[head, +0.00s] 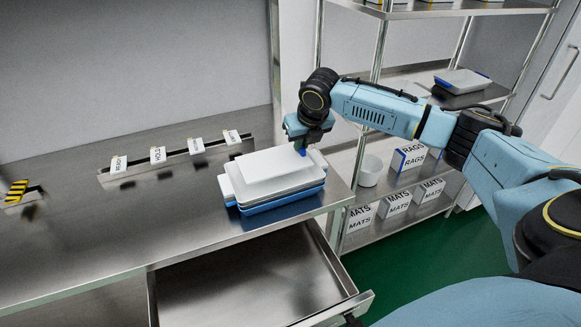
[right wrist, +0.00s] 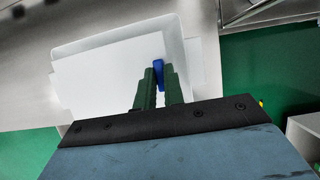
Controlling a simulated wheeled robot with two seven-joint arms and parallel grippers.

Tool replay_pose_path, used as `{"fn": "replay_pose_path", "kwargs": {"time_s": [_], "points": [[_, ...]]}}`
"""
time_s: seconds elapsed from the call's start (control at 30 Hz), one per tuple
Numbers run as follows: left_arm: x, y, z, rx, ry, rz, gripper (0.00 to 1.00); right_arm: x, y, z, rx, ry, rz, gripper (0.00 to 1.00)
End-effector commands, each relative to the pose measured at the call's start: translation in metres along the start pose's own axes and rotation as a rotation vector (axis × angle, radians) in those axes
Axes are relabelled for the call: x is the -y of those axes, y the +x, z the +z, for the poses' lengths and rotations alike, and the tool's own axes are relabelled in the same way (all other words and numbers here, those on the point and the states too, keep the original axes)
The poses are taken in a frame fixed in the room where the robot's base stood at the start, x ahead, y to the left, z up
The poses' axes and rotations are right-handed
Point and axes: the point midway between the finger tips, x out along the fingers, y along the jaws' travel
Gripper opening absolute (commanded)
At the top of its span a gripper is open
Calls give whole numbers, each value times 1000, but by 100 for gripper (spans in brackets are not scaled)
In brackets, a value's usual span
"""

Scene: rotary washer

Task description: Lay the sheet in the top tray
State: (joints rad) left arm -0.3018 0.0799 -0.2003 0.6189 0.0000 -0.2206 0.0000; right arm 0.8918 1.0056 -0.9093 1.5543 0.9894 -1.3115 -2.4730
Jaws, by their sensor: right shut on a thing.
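A white sheet (head: 270,170) lies over a stack of blue and white trays (head: 285,203) at the right end of the steel bench. It looks slightly turned against the trays; whether it rests fully in the top one I cannot tell. My right gripper (head: 302,151) is at the sheet's far right edge, pointing down. In the right wrist view its green fingers (right wrist: 159,88) are shut around a small blue piece (right wrist: 158,73) at the edge of the white sheet (right wrist: 115,75). The fingers partly hide that piece. My left gripper is not in view.
An open empty drawer (head: 250,285) juts out below the bench.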

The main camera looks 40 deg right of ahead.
Motion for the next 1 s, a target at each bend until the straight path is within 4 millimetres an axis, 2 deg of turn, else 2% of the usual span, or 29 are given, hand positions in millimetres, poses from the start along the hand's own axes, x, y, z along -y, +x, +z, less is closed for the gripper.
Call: {"fn": "replay_pose_path", "kwargs": {"time_s": [0.43, 0.83, 0.87, 1.0], "points": [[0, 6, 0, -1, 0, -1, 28, 0, 55, -23, 0, 2, -2, 0], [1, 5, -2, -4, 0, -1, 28, 0, 61, -25, 1, 1, -1, 0], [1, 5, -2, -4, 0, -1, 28, 0, 61, -25, 1, 1, -1, 13], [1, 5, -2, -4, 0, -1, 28, 0, 61, -25, 1, 1, -1, 31]]}}
